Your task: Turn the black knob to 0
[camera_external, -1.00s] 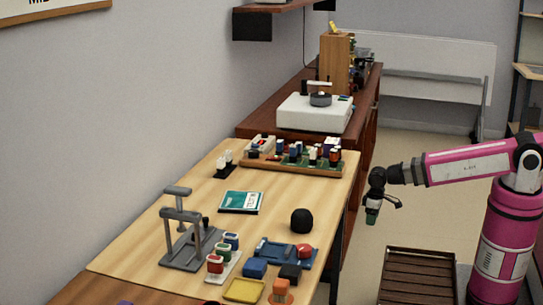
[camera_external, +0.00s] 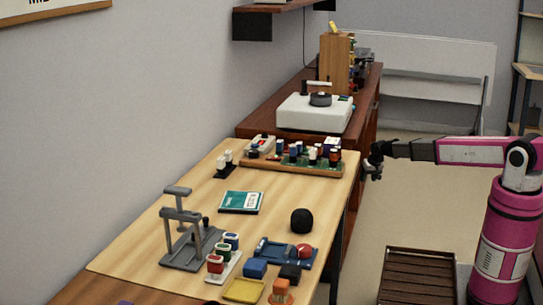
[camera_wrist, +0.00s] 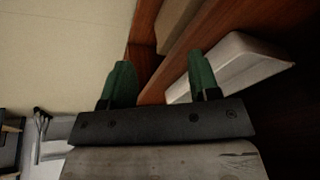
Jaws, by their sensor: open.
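A round black knob (camera_external: 320,99) sits on top of a white box (camera_external: 302,116) on the dark wooden cabinet at the back. Its markings are too small to read. My gripper (camera_external: 372,173) is in the air to the right of the cabinet and table, lower in the picture than the white box and apart from it. In the wrist view, my gripper (camera_wrist: 160,80) shows two green fingertips spread apart with nothing between them. A pale box edge (camera_wrist: 235,62), probably the white box, shows beyond the right finger. The knob is not visible there.
The dark cabinet (camera_external: 263,122) adjoins a light wooden table (camera_external: 165,222). A tray of small parts (camera_external: 292,168) lies near their join. A wooden block (camera_external: 335,62) stands behind the white box. A black ball (camera_external: 302,221) rests on the table.

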